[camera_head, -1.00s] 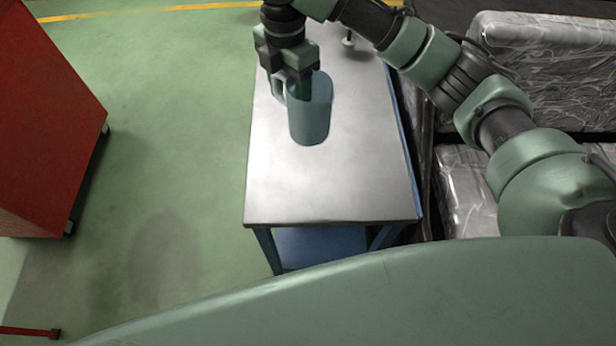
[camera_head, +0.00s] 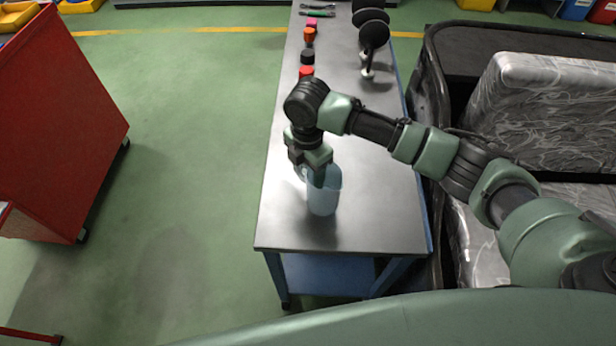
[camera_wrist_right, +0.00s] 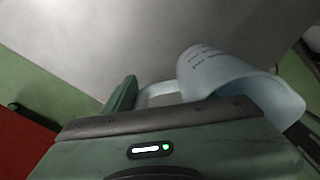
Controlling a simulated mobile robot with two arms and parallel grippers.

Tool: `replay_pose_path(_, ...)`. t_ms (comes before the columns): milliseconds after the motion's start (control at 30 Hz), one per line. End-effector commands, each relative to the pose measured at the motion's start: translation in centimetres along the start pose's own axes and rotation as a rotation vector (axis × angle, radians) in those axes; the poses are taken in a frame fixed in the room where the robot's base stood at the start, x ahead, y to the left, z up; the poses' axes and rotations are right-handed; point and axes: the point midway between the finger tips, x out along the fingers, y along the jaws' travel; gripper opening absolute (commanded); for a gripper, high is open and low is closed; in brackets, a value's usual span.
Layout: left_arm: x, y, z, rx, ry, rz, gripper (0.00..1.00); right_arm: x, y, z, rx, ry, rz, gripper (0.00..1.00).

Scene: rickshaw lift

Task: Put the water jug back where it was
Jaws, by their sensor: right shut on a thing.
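The water jug (camera_head: 324,195) is light blue and translucent, at the near part of the metal-topped table (camera_head: 380,225). It looks upright in the head view; I cannot tell whether its base touches the tabletop. My right gripper (camera_head: 316,178) is shut on the jug's handle side, at the jug's left and far side. In the right wrist view the jug (camera_wrist_right: 225,75) shows with markings on its wall, and its handle lies at my right gripper (camera_wrist_right: 150,97). One fingertip is hidden there. My left gripper is not in view.
Along the table's far left edge stand a red item (camera_head: 306,72), a black item (camera_head: 307,56) and an orange item (camera_head: 310,35). Black round-headed items (camera_head: 374,35) stand at the far right. A red cabinet (camera_head: 65,120) is at the left. Wrapped seats (camera_head: 550,110) are at the right.

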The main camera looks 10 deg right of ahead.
Motion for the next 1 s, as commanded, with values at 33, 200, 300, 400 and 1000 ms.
replay_pose_path(33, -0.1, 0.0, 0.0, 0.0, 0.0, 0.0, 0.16, 0.8, -0.1, -0.1, 0.001, 0.002, -0.004, 0.0)
replay_pose_path(200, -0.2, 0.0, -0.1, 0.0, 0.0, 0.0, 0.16, 2.5, 0.0, 0.0, 0.001, 0.0, 0.0, 0.0)
replay_pose_path(300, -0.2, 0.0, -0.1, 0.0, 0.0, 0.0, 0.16, 2.6, 0.0, 0.0, 0.001, 0.0, 0.001, 0.0)
replay_pose_path(400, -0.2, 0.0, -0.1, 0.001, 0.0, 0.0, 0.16, 2.6, 0.0, 0.0, 0.0, 0.001, 0.001, 0.0)
replay_pose_path(1000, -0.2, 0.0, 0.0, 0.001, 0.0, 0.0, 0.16, 2.7, 0.0, 0.0, 0.001, 0.001, 0.0, 0.78)
